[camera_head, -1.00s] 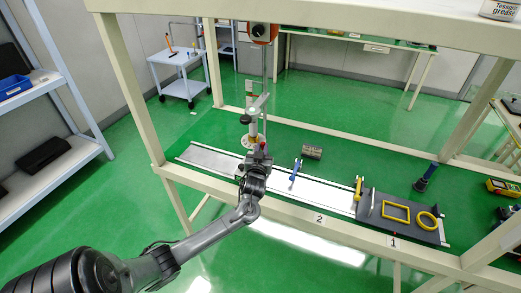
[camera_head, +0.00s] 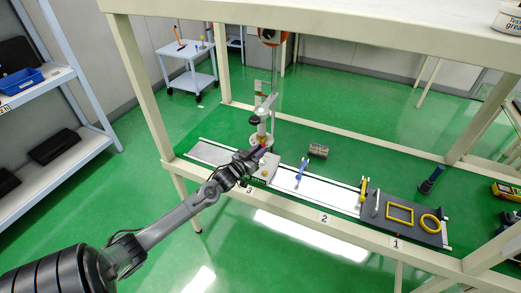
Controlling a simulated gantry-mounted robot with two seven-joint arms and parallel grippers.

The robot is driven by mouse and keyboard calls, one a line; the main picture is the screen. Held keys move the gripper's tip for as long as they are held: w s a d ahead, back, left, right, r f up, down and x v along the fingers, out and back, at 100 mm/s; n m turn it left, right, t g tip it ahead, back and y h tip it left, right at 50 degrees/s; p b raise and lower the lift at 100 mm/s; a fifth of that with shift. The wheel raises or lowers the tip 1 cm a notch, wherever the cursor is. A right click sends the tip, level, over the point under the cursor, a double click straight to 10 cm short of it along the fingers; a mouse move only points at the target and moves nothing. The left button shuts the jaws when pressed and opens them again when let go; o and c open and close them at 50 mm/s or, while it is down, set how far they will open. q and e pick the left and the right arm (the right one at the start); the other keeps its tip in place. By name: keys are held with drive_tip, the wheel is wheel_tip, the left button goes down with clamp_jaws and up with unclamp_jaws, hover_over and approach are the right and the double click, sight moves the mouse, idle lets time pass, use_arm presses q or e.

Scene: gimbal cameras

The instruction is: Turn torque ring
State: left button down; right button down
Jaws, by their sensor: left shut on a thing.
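My left gripper (camera_head: 259,153) reaches in from the left at the foot of an upright device (camera_head: 262,118), on the left part of the bench rail. It is shut on a small part there, but that part is too small and covered to make out. The device has a pale column and a brassy, round lower part. I cannot tell for sure which part is the torque ring. A grey block (camera_head: 268,165) sits beside the gripper on the rail. My right gripper is not in view.
A dark tray (camera_head: 408,231) at the right holds a yellow frame (camera_head: 400,213) and a yellow ring (camera_head: 430,224). A blue-handled tool (camera_head: 302,169) stands along the white strip. A grey box (camera_head: 318,150) lies behind it. Bench posts flank the arm's space.

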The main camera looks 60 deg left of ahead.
use_arm(q)
drive_tip(key=shift+d, duration=0.1)
idle(0.3)
drive_tip(key=c, duration=1.1)
unclamp_jaws()
drive_tip(key=shift+w+r, duration=0.1)
drive_tip(key=shift+w, duration=0.1)
drive_tip(key=shift+o, duration=0.2)
drive_tip(key=shift+s, duration=0.15)
drive_tip(key=v, duration=1)
drive_tip(key=shift+s+p, duration=0.35)
drive_tip(key=shift+p, duration=0.1)
